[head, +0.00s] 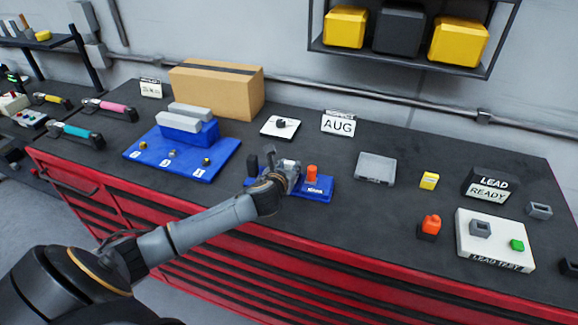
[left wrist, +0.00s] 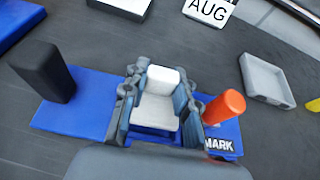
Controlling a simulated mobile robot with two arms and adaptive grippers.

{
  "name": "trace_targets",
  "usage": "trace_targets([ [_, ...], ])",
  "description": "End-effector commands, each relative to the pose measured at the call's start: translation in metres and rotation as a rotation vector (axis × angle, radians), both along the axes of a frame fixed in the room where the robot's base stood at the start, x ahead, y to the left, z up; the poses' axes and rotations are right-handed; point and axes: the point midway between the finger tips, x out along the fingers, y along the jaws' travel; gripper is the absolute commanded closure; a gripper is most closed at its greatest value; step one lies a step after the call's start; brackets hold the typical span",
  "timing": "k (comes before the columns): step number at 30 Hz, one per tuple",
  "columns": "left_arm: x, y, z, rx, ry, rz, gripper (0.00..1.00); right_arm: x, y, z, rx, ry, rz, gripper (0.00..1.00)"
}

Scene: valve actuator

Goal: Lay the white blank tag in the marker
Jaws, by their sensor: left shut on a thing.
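The marker is a blue base (left wrist: 75,118) labelled MARK, with a black post (left wrist: 43,70) at its left and an orange button (left wrist: 223,107) at its right. In the head view the marker (head: 320,190) sits near the front edge of the bench. My left gripper (left wrist: 155,108) is over the middle of the marker, between post and button; it also shows in the head view (head: 290,172). It is shut on the white blank tag (left wrist: 160,80), which shows between its fingers. Whether the tag touches the marker is hidden. My right gripper is not in view.
A blue board (head: 140,153) with brass pieces and grey blocks stands left. A grey tray (head: 376,167), an AUG sign (head: 338,124) and a white dial plate (head: 269,129) lie behind the marker. A LEAD TEST plate (head: 490,250) and an orange-topped button (head: 431,223) are at right.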

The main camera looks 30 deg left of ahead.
Motion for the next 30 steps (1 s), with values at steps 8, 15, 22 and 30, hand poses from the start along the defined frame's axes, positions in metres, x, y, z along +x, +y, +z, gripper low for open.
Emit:
trace_targets([
  [8, 0.000, 0.000, -0.008, 0.000, 0.000, -0.001, 1.00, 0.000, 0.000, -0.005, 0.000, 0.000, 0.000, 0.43],
  [15, 0.000, 0.000, -0.014, 0.000, 0.000, 0.000, 1.00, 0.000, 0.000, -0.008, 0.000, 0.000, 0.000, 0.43],
  [22, 0.000, 0.000, -0.020, 0.000, 0.001, 0.000, 1.00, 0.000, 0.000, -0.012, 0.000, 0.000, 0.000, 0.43],
  [30, -0.001, -0.001, -0.022, -0.002, 0.005, 0.000, 0.45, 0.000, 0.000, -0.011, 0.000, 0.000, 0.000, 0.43],
])
